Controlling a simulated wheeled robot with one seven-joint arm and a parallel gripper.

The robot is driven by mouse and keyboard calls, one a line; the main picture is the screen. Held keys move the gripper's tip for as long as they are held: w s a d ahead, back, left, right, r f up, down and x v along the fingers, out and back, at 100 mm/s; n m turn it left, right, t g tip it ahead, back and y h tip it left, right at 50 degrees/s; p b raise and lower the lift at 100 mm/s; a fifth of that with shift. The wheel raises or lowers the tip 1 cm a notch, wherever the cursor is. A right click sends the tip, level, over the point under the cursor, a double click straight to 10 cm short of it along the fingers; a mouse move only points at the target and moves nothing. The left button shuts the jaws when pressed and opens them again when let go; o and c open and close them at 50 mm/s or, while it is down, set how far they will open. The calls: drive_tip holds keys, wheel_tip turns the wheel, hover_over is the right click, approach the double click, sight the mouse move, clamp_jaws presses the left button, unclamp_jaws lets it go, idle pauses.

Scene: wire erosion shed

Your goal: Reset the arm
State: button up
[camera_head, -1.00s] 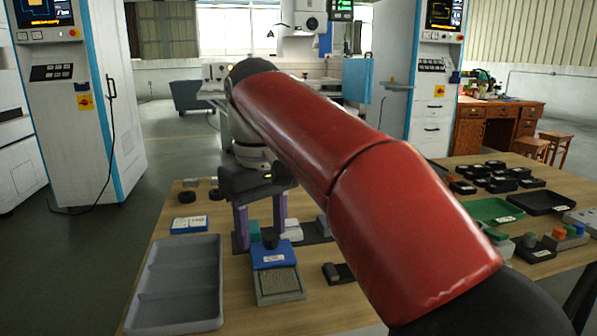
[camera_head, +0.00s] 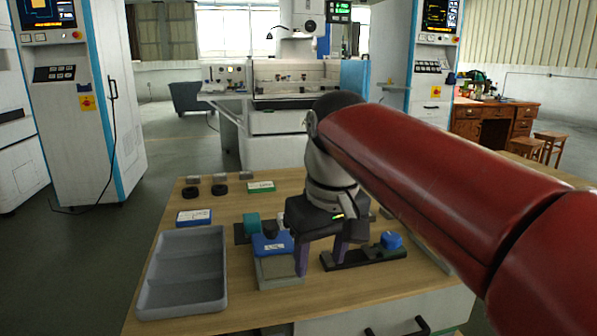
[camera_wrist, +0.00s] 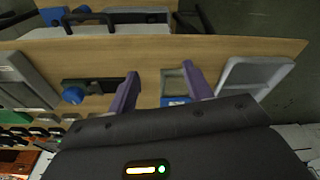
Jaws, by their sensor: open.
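My gripper (camera_head: 322,262) hangs above the wooden table (camera_head: 228,299) at the end of my red arm. Its two purple fingers are apart, with nothing between them. My arm hides the right part of the table.
A grey compartment tray (camera_head: 184,270) lies at the table's left. A blue-and-white box (camera_head: 194,217), a green-and-white box (camera_head: 261,187) and black rings (camera_head: 191,192) lie behind it. A white machine cabinet (camera_head: 78,100) stands far left. Open floor lies left of the table.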

drive_tip(key=s+d+f+m+t, duration=0.4)
drive_tip(key=s+d+f, duration=0.8)
drive_tip(key=f, duration=0.3)
drive_tip(key=shift+s+m+h, duration=0.2)
drive_tip(key=shift+m+h, duration=0.2)
drive_tip(key=shift+m, duration=0.3)
